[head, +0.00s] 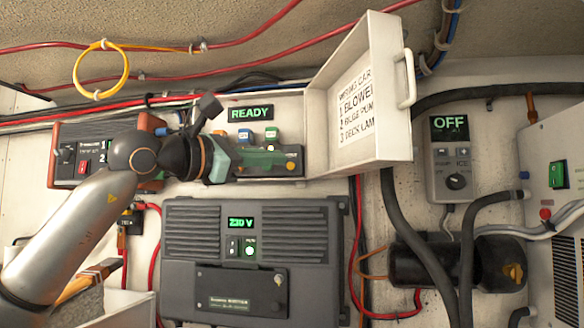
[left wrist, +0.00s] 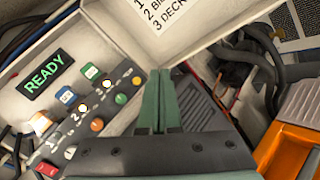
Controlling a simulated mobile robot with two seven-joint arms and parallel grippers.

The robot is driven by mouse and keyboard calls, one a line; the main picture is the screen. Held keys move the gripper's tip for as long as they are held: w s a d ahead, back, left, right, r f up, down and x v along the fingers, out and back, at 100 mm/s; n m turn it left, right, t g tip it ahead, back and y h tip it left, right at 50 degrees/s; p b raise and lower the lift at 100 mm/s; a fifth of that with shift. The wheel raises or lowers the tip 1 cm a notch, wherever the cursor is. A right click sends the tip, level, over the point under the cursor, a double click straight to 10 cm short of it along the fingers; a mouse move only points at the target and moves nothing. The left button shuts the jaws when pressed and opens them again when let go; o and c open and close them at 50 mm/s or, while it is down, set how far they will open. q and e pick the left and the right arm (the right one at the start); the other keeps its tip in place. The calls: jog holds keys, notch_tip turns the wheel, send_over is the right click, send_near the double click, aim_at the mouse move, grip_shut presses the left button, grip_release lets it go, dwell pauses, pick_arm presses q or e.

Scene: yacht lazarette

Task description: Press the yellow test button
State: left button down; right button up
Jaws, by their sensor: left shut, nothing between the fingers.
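A control panel with a green READY display (head: 250,113) is on the wall, its READY display also in the left wrist view (left wrist: 45,75). A small amber-yellow round button (head: 291,166) sits at the right end of its dark lower strip; it shows in the left wrist view (left wrist: 137,80). Its label is not readable, and an orange round control (left wrist: 97,125) is on the same strip. My left gripper (head: 284,160) is shut and empty, its green fingertips (left wrist: 160,74) close beside the amber button. Contact cannot be told. The gripper hides part of the strip. My right gripper is not in view.
An open white cover (head: 390,140) with a handle juts out right of the panel. A dark 230 V unit (head: 185,245) lies below. A red-ended box (head: 65,165) is left. An OFF control box (head: 455,160) and black hoses (head: 400,225) are right.

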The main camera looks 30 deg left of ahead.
pick_arm(q)
jog(key=p, duration=0.6)
send_near(291, 166)
jog(key=w+d+r, duration=0.1)
jog(key=w+d, duration=0.3)
jog(key=shift+w+f+p, duration=0.2)
jog(key=shift+w+p, duration=0.1)
jog(key=shift+w, duration=0.1)
dwell(1.3)
jog(key=shift+w+a+p, duration=0.1)
jog(key=shift+w+p, duration=0.3)
